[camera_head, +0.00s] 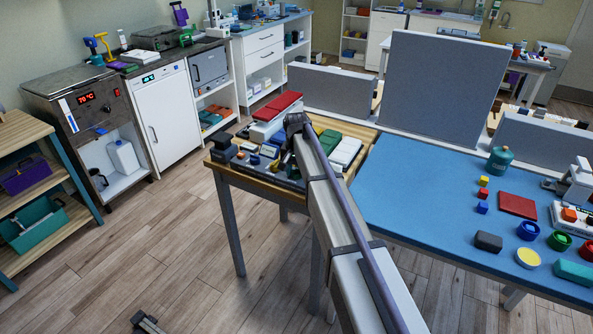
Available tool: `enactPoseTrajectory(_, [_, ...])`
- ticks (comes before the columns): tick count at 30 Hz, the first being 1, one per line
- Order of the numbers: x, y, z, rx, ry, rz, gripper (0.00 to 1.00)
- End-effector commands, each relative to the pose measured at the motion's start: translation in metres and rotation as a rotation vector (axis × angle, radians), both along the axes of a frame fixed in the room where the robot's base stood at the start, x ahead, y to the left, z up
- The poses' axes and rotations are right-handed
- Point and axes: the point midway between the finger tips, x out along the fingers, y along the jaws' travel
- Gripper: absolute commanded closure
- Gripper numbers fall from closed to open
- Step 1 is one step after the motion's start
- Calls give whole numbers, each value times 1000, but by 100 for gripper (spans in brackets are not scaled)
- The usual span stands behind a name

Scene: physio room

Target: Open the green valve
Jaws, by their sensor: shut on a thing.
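My arm reaches from the bottom of the picture up and away over a wooden table (229,172). Its dark far end is above this table's crowded top. I see no fingertips there; my gripper is hidden or out of sight, and so is whatever is in it. I cannot pick out a green valve for certain. A flat green thing (329,140) lies on the wooden table, just right of the arm's far end. A small green thing (186,38) stands on the far counter. Neither clearly shows a valve handle.
Red blocks (284,103), a white thing (345,152) and several small items crowd the wooden table. A blue-topped table (420,190) stands to its right with a green round-bodied container (499,159). Tall grey panels (437,88) stand behind. The floor at left is mostly open.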

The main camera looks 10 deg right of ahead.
Motion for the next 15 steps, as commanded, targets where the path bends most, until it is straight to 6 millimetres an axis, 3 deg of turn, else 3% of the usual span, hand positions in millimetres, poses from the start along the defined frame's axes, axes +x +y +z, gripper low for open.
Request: enactPoseTrajectory(15, [0,0,0,0,1,488,84])
